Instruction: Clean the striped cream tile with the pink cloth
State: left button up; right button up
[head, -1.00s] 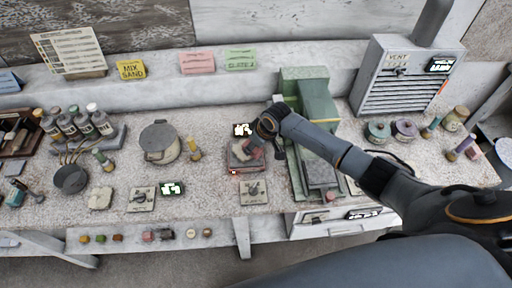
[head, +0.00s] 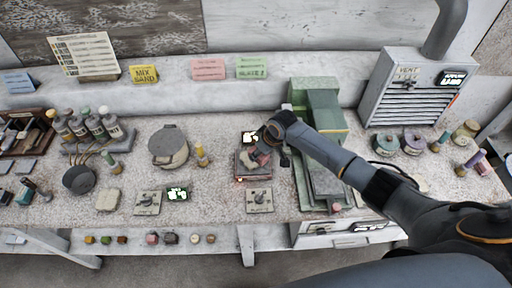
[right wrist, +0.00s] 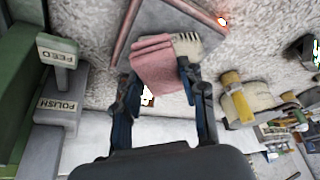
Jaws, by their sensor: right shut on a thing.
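The pink cloth (right wrist: 158,65) is folded between the fingers of my right gripper (right wrist: 160,82) in the right wrist view. A cream tile with ribbed stripes (right wrist: 188,45) shows partly beside and under the cloth; the rest is hidden. The cloth appears to lie against the tile, though I cannot be sure of contact. In the head view my right gripper (head: 266,146) is over a small grey plate with a reddish rim (head: 246,173), which also shows in the right wrist view (right wrist: 172,16). My left gripper is not in view.
A green machine (head: 322,130) stands close to the right of my right gripper. A switch plate (head: 259,200) lies in front of the grey plate. A lidded pot (head: 168,147) and a yellow-handled brush (head: 201,155) stand to the left. Bare bench (head: 220,200) shows between.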

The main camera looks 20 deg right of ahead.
jog(key=shift+s+d+p, duration=0.35)
jog(key=shift+s+p, duration=0.35)
jog(key=shift+s+d+f, duration=0.1)
jog(key=shift+s+d, duration=0.05)
jog(key=shift+s, duration=0.15)
jog(key=shift+w+a+b, duration=0.3)
jog(key=shift+w+b, duration=0.1)
jog(key=shift+w, duration=0.15)
jog(key=shift+w+a+b, duration=0.3)
jog(key=shift+w+b, duration=0.1)
jog(key=shift+w, duration=0.2)
jog(key=shift+w+a+b, duration=0.3)
jog(key=shift+w+b, duration=0.05)
jog(key=shift+w, duration=0.2)
jog(key=shift+w+a, duration=0.15)
jog(key=shift+w, duration=0.1)
